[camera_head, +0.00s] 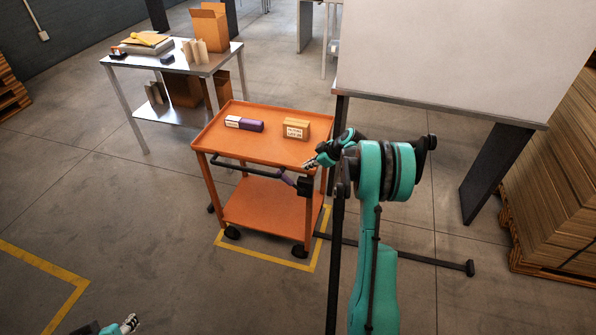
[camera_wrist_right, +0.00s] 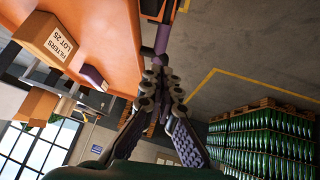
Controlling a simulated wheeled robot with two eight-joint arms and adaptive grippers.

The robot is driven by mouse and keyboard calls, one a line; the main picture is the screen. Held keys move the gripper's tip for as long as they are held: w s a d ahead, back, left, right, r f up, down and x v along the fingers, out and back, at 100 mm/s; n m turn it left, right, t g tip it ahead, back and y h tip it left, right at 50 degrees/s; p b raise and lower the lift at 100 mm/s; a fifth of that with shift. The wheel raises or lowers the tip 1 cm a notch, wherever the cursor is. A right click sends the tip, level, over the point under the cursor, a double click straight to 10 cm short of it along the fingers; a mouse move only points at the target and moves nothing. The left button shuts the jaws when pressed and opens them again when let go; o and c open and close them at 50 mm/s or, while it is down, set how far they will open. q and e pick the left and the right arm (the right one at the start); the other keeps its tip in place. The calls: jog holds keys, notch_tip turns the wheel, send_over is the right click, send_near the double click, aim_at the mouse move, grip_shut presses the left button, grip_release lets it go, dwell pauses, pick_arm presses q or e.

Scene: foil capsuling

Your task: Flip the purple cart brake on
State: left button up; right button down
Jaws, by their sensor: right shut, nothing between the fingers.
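The orange cart (camera_head: 262,205) stands in the middle of the head view, with a dark push handle along its near edge. The purple brake lever (camera_head: 287,179) slants up and left from a black housing (camera_head: 304,187) at the cart's near right corner. It also shows in the wrist view (camera_wrist_right: 162,38), just beyond my fingertips. My right gripper (camera_head: 308,165) is shut and empty, right above and beside the lever; I cannot tell whether it touches. It also fills the middle of the wrist view (camera_wrist_right: 160,66). My left gripper (camera_head: 131,323) barely shows at the bottom edge; its state is unclear.
On the cart top lie a purple-and-white box (camera_head: 244,124) and a cardboard box labelled filters (camera_head: 296,128). A metal table (camera_head: 190,68) stands behind left. A large white panel (camera_head: 450,55) on dark legs stands right. Floor left of the cart is clear.

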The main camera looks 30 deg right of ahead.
aim_at(285, 177)
jog(key=b+x, duration=0.3)
jog(key=x, duration=1)
jog(key=shift+b, duration=0.4)
jog(key=shift+f, duration=0.1)
jog(key=shift+w+a+f+g+h, duration=0.1)
jog(key=shift+w+a+g+h, duration=0.25)
jog(key=shift+g, duration=0.15)
jog(key=shift+w+a+f+g+h+p, duration=0.15)
jog(key=shift+w+f+g+h+p, duration=0.05)
jog(key=shift+g+h+p, duration=0.3)
jog(key=shift+f, duration=0.1)
